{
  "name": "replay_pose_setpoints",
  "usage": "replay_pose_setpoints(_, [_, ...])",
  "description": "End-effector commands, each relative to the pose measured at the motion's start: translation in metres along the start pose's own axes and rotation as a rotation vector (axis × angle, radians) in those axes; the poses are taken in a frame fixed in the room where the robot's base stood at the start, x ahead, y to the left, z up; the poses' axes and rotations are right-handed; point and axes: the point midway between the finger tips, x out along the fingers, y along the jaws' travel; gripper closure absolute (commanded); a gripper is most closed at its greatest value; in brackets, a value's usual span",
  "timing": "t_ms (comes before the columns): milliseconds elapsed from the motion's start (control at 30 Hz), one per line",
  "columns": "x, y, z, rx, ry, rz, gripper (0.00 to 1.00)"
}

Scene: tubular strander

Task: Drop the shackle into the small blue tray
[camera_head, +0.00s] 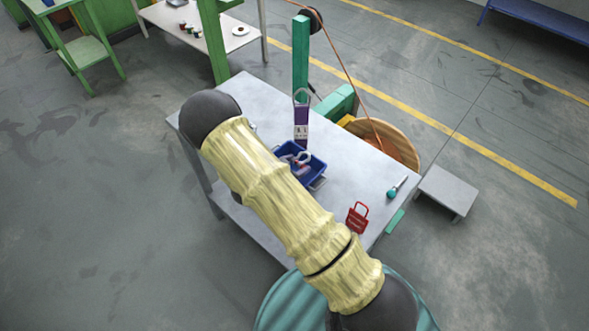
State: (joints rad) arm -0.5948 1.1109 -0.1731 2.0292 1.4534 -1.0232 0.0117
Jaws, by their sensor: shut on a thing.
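The small blue tray (317,173) stands on the grey table, partly covered by my arm. Pale, curved pieces (301,158) show in it; one looks hoop-shaped, but I cannot tell whether it is the shackle. My arm, in a pale yellow sleeve, crosses the table from lower right to upper left and hides the tray's left side. My gripper does not show, so what it holds cannot be seen.
A purple padlock-like piece with a label (301,116) stands behind the tray. A red tag-like piece (356,218) and a teal-handled screwdriver (393,193) lie on the table (350,170). A wooden reel (398,147) and a low step (447,190) are beyond.

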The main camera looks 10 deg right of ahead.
Motion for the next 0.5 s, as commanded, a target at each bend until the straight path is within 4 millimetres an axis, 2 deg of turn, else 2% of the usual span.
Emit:
replay_pose_setpoints(33, [-0.0001, -0.0001, -0.0005, 0.000, 0.001, 0.000, 0.74])
replay_pose_setpoints(67, [-0.0001, -0.0001, -0.0006, 0.000, 0.001, 0.000, 0.44])
replay_pose_setpoints(167, [0.0000, 0.0000, -0.0006, 0.000, 0.001, 0.000, 0.25])
replay_pose_setpoints(200, [0.0005, 0.0003, -0.0007, 0.001, 0.001, 0.001, 0.21])
replay_pose_setpoints(500, [-0.0006, 0.0004, 0.0000, 0.000, -0.001, 0.001, 0.21])
